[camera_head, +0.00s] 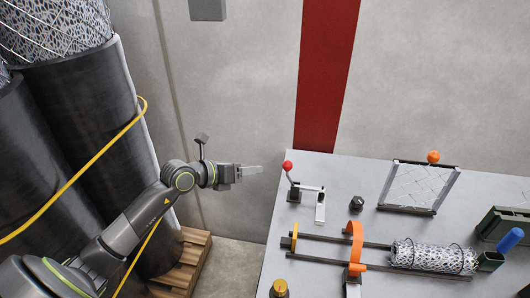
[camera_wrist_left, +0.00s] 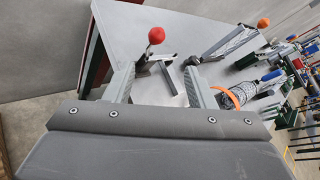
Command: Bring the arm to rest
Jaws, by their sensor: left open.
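My left gripper (camera_head: 250,171) is stretched out to the right from the left arm, just off the left edge of the grey table (camera_head: 400,225). In the left wrist view its two fingers (camera_wrist_left: 160,88) stand apart with nothing held between them. Beyond the fingers are the table and a lever with a red ball knob (camera_wrist_left: 156,35). The red knob (camera_head: 287,165) also shows in the head view, a little right of the fingertips and apart from them in that picture. My right gripper is not in view.
On the table are an orange clamp (camera_head: 355,240), a mesh roll (camera_head: 430,256) on rails, a framed mesh panel (camera_head: 418,186), a black nut-like part (camera_head: 356,203) and a green block (camera_head: 500,225). Large black rolls (camera_head: 80,110) and a wooden pallet (camera_head: 185,262) stand at left.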

